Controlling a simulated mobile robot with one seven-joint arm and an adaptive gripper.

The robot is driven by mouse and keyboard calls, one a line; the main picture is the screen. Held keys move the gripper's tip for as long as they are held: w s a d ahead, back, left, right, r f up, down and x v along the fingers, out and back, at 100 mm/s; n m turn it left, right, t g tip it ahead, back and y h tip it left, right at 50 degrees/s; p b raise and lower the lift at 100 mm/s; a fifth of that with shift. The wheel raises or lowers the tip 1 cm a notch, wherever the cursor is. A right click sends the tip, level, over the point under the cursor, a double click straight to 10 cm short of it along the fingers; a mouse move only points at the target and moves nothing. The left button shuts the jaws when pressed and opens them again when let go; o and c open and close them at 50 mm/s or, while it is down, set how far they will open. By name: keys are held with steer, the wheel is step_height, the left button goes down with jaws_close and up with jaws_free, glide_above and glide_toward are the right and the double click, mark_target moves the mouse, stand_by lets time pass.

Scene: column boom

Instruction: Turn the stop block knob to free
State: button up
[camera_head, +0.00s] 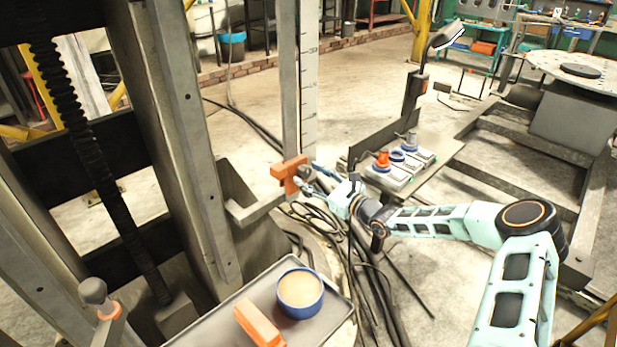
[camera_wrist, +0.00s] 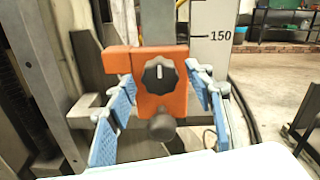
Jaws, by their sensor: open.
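The stop block (camera_wrist: 160,103) is an orange block on a grey upright rail, and it also shows in the head view (camera_head: 288,176). Its black lobed knob (camera_wrist: 160,74) faces the wrist camera, with a white pointer line pointing about straight up. A dark round grip (camera_wrist: 162,128) sticks out below the knob. My gripper (camera_wrist: 160,110) is open, with one blue-padded finger on each side of the block; I cannot tell whether either finger touches it. In the head view my gripper (camera_head: 318,180) is just right of the block.
A white scale (camera_wrist: 209,40) marked 150 stands behind the block. In the head view, a tray (camera_head: 222,318) holds a blue-rimmed bowl (camera_head: 300,293) and an orange block (camera_head: 258,324). Cables lie on the floor below.

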steer(key=shift+w+a, duration=0.3)
steer(key=shift+c, duration=0.3)
steer(key=c, duration=1.1)
steer(key=shift+o, duration=0.2)
